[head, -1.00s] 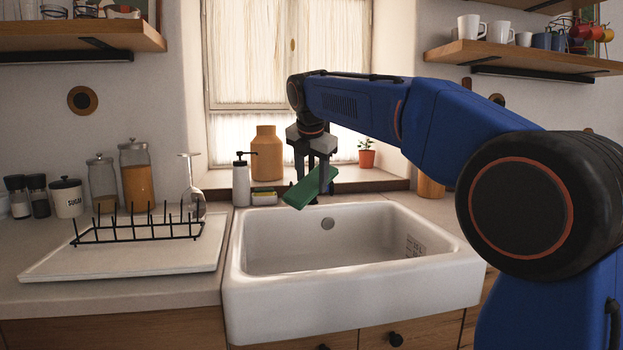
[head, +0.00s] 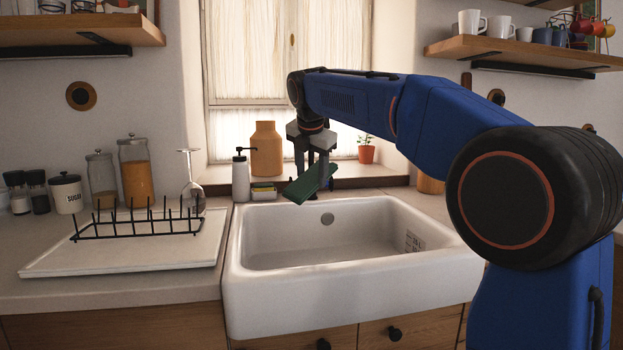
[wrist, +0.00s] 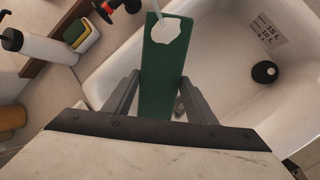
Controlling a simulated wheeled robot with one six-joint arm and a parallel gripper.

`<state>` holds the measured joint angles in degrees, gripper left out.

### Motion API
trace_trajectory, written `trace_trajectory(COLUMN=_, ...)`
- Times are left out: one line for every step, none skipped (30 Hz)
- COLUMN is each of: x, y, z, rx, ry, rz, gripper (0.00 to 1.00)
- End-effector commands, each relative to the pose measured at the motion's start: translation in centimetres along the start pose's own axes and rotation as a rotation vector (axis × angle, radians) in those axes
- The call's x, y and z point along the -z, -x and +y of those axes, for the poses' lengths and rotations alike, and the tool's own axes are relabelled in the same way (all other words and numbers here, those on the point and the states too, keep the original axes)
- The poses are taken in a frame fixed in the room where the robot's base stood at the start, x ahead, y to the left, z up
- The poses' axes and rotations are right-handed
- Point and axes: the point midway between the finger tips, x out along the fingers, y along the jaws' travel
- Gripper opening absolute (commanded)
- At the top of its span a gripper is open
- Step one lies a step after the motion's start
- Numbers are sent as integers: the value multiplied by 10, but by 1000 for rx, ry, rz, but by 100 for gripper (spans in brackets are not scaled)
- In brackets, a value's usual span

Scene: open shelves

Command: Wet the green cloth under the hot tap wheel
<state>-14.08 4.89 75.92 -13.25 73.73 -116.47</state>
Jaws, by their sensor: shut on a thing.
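My gripper (head: 311,172) is shut on the green cloth (head: 304,187), which it holds tilted above the back of the white sink (head: 350,322). In the wrist view the cloth (wrist: 160,85) is a flat, dark green strip between my two fingers (wrist: 163,97). A thin pale stream (wrist: 157,12), looking like running water, meets the cloth's far end and makes a whitish patch (wrist: 166,33) there. A red-and-black tap wheel (wrist: 106,10) shows beside it at the top edge. The tap is mostly hidden behind my gripper in the head view, and its spout is out of the wrist view.
A soap dispenser (head: 241,178) and sponges (head: 263,192) stand on the ledge left of my gripper, with an orange vase (head: 266,150) behind. A drying rack (head: 140,228) and a wine glass (head: 190,178) are at the left. The sink basin is empty.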

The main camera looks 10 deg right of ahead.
Motion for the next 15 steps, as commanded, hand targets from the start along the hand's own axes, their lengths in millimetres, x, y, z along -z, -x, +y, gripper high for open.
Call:
trace_trajectory(x=2, y=3, z=-2, rx=-1, ry=1, rz=0, gripper=33)
trace_trajectory(x=4, y=4, z=-3, rx=-1, ry=1, rz=0, gripper=33)
trace_trajectory(x=6, y=5, z=-4, rx=-1, ry=1, rz=0, gripper=33)
trace_trajectory(x=8, y=5, z=-5, rx=-1, ry=1, rz=0, gripper=33)
trace_trajectory(x=9, y=6, z=-6, rx=-1, ry=2, rz=0, gripper=33)
trace_trajectory(x=11, y=8, z=-7, rx=-1, ry=2, rz=0, gripper=33)
trace_trajectory(x=12, y=8, z=-8, rx=-1, ry=2, rz=0, gripper=33)
trace_trajectory(x=14, y=9, z=-9, rx=-1, ry=2, rz=0, gripper=33)
trace_trajectory(x=15, y=11, z=-10, rx=-1, ry=1, rz=0, gripper=33)
trace_trajectory(x=17, y=12, z=-12, rx=-1, ry=1, rz=0, gripper=33)
trace_trajectory(x=18, y=12, z=-13, rx=-1, ry=1, rz=0, gripper=33)
trace_trajectory(x=20, y=14, z=-14, rx=-1, ry=1, rz=0, gripper=33)
trace_trajectory(x=21, y=15, z=-15, rx=-1, ry=1, rz=0, gripper=33)
trace_trajectory(x=22, y=16, z=-16, rx=-1, ry=0, rz=0, gripper=33)
trace_trajectory(x=24, y=17, z=-17, rx=-1, ry=0, rz=0, gripper=33)
